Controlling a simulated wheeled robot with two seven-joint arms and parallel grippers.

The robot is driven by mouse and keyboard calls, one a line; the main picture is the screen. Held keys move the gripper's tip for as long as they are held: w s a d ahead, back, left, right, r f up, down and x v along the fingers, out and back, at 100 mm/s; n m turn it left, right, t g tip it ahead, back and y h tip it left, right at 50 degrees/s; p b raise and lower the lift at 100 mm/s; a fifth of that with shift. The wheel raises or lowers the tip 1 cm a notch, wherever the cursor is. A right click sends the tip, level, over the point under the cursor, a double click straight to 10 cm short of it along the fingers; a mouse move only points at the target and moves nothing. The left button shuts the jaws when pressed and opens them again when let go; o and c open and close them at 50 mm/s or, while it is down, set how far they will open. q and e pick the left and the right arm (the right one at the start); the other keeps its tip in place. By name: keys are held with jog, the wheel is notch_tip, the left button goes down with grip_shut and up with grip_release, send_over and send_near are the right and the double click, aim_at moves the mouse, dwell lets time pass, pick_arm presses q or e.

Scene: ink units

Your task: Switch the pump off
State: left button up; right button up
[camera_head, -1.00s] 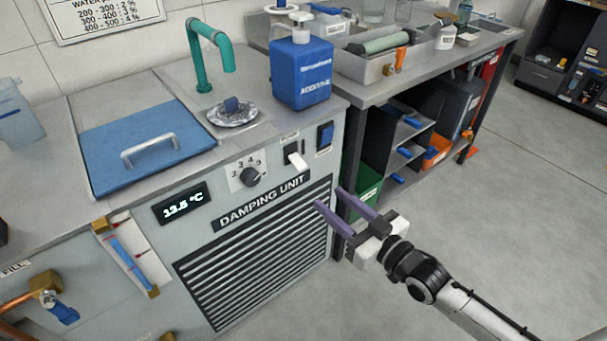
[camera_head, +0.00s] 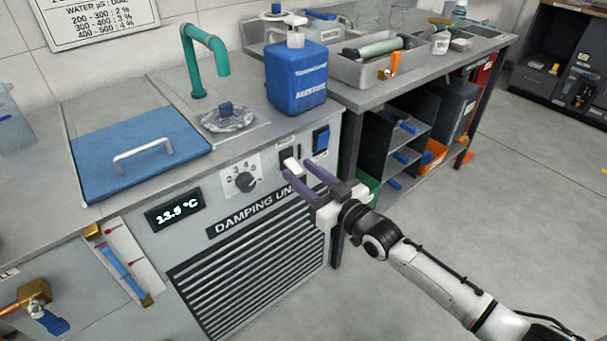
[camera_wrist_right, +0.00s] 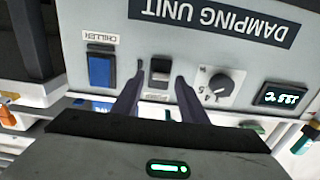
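The damping unit (camera_head: 215,255) is a grey cabinet with a dark name plate and louvres. In the right wrist view the fingertips (camera_wrist_right: 160,74) stand on either side of the white-lever switch. Contact cannot be told. My left gripper is not in view.
The blue switch (camera_head: 321,139), labelled chiller in the wrist view, is close to the right finger. The black dial (camera_head: 244,181) is on the other side. A blue additive container (camera_head: 297,80) stands on the top edge above. Floor to the right is free.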

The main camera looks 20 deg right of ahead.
grip_shut()
jog(key=f+t+b, duration=0.1)
jog(key=b, duration=0.2)
jog(key=shift+b, duration=0.35)
jog(key=shift+r, duration=0.1)
grip_release()
